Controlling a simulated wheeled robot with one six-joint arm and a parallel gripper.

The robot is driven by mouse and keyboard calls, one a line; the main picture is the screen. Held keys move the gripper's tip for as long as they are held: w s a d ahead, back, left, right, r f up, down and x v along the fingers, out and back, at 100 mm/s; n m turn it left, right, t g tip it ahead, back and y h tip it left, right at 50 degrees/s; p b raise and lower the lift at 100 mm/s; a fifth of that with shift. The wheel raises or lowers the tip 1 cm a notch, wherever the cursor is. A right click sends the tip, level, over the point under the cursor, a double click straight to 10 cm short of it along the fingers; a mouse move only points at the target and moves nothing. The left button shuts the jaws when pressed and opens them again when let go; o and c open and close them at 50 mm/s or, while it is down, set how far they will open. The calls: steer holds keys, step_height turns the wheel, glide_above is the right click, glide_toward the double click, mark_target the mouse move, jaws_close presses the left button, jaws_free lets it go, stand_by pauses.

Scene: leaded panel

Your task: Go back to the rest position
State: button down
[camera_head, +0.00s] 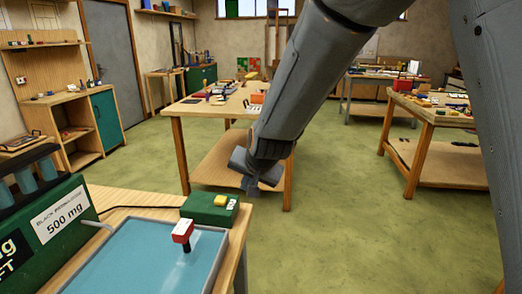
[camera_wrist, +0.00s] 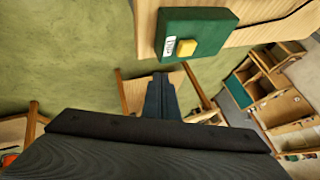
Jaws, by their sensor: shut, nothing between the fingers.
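My gripper (camera_head: 252,186) hangs from the arm in the head view, in the air just right of the near bench's far right corner. It is shut and empty. In the wrist view my gripper (camera_wrist: 160,78) points away over the floor, with its fingers together. A green box with a yellow button (camera_head: 209,208) sits at the bench corner, a little left of and below the gripper in the head view. The same green box (camera_wrist: 205,22) shows at the top of the wrist view, apart from the fingers.
A shallow tray of blue liquid (camera_head: 140,268) lies on the near bench, with a red and white handled tool (camera_head: 183,232) standing in it. A green machine (camera_head: 50,232) labelled 500 mg stands left. A wooden table (camera_head: 222,107) stands behind the gripper. Open floor (camera_head: 360,230) lies right.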

steer(key=s+d+f+n+g+h, duration=0.1)
steer(key=s+d+f+g, duration=0.1)
steer(key=s+d, duration=0.9)
steer(key=s+d+f+n+g+h, duration=0.1)
steer(key=s+d+f+g+h, duration=0.1)
steer(key=s+d, duration=0.9)
steer(key=d+f+g, duration=0.1)
steer(key=d, duration=0.6)
steer(key=shift+f+g+h, duration=0.15)
steer(key=shift+g+h, duration=0.15)
steer(key=shift+s, duration=0.1)
